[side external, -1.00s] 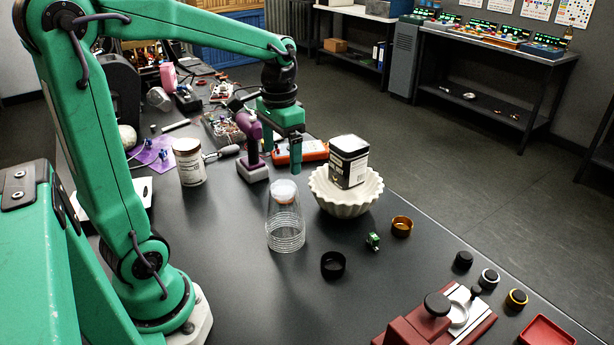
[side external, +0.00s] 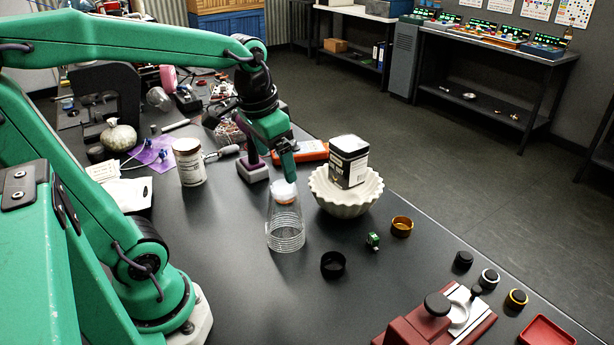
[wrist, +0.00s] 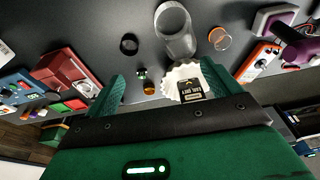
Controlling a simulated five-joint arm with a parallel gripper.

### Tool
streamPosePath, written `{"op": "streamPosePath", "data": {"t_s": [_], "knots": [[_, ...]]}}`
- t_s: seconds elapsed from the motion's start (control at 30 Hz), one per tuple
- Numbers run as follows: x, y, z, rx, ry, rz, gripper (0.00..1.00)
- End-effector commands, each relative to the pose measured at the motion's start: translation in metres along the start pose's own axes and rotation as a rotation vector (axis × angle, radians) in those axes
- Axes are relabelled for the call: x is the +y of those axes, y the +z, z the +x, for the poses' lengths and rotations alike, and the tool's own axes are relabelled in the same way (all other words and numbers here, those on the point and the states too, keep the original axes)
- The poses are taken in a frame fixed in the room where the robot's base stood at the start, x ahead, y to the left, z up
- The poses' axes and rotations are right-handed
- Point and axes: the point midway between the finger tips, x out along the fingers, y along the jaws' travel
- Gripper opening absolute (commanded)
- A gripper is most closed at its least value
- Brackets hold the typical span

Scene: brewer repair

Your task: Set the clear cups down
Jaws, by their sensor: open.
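A clear ribbed cup (side external: 285,232) stands mouth down on the dark table in the side view. No second clear cup is distinct. My gripper (side external: 289,177) points down just above the cup's top in the picture.
A white fluted bowl (side external: 330,201) with a dark tin (side external: 348,163) in it stands right of the cup. A black ring (side external: 333,265), a brass ring (side external: 402,226) and a small green part (side external: 373,241) lie nearby. A jar (side external: 189,162) stands left.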

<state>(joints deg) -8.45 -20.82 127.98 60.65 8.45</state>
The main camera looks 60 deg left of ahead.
Motion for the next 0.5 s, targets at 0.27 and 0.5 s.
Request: {"op": "streamPosePath", "data": {"t_s": [0.27, 0.5], "knots": [[0.027, 0.033, -0.012, 0.172, 0.009, 0.0, 0.89], [0.039, 0.05, -0.013, 0.263, 0.026, -0.005, 0.89]]}}
